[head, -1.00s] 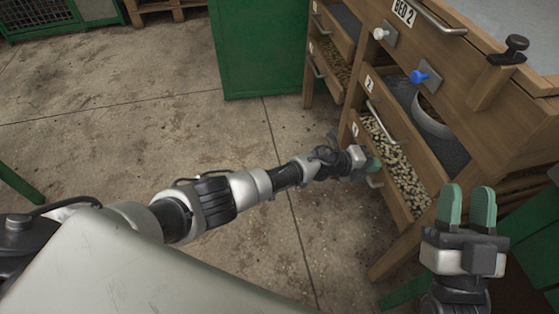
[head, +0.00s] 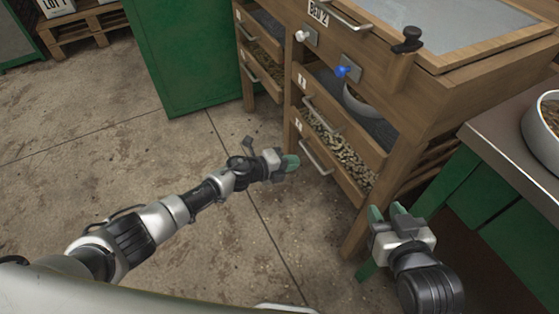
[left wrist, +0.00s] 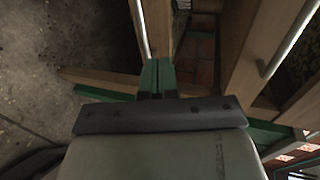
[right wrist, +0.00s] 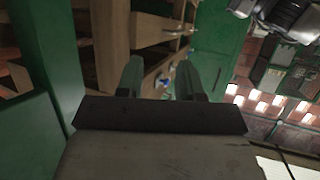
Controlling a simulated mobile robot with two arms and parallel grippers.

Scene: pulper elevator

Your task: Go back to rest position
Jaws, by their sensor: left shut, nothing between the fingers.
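My left gripper (head: 291,163) is in the head view, on the outstretched left arm, in front of the lower drawers of the wooden cabinet (head: 343,213). Its green fingers are together and hold nothing; they also show closed in the left wrist view (left wrist: 158,77). A gap shows between it and the drawer handle (head: 316,157). My right gripper (head: 387,212) is at the lower right, in front of the cabinet's near leg. Its green fingers are apart and empty, as the right wrist view (right wrist: 162,80) shows too.
The cabinet has open drawers with pale pieces (head: 345,150), a blue knob (head: 348,72) and a white bowl (head: 370,103). A metal-topped green table (head: 500,150) with another bowl (head: 543,135) stands at the right. A green cabinet (head: 185,55) stands behind.

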